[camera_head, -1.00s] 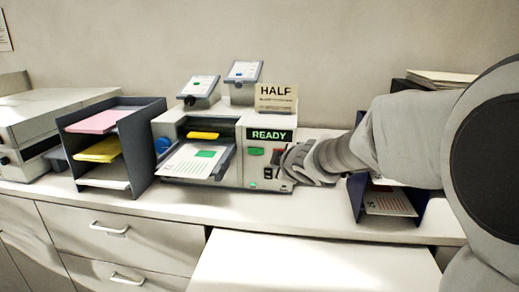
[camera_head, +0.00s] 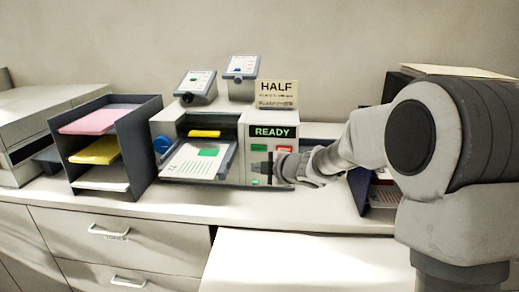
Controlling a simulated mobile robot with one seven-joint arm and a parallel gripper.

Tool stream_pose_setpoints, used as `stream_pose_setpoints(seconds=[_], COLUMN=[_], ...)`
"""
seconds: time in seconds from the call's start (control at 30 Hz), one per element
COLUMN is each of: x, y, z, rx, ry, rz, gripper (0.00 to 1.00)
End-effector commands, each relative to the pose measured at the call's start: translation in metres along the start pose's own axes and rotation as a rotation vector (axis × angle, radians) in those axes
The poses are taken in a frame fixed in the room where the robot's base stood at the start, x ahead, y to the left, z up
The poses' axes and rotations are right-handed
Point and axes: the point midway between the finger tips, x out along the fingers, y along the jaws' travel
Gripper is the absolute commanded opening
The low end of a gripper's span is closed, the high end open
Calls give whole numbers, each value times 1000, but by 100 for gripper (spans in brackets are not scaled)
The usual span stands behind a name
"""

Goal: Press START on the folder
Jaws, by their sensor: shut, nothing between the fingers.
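The folder (camera_head: 168,132) is a light grey machine on the counter, with a sheet of printed paper on its dark tray (camera_head: 231,165). Its display (camera_head: 272,132) reads READY in green. Below the display are a green button (camera_head: 258,148) at left and a red button (camera_head: 283,150) at right. A small green light or button (camera_head: 255,182) shows low on the front. My gripper (camera_head: 262,167) is shut and empty, its dark fingers in front of the panel just below the coloured buttons. I cannot tell whether the fingertips touch the panel.
A dark paper rack (camera_head: 142,140) with pink, yellow and white sheets is at left. Another dark holder (camera_head: 361,188) is at right, partly behind my arm. The front counter is clear.

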Motion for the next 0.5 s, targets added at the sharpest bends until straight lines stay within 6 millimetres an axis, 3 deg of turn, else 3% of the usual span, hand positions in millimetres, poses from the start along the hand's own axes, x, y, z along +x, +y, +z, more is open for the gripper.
stream_pose_setpoints(seconds=[0.27, 0.5], x=[6, 27], y=[6, 24], z=[4, 20], rx=[1, 3], ry=[-1, -2], rz=[-1, -1], gripper=[0, 0])
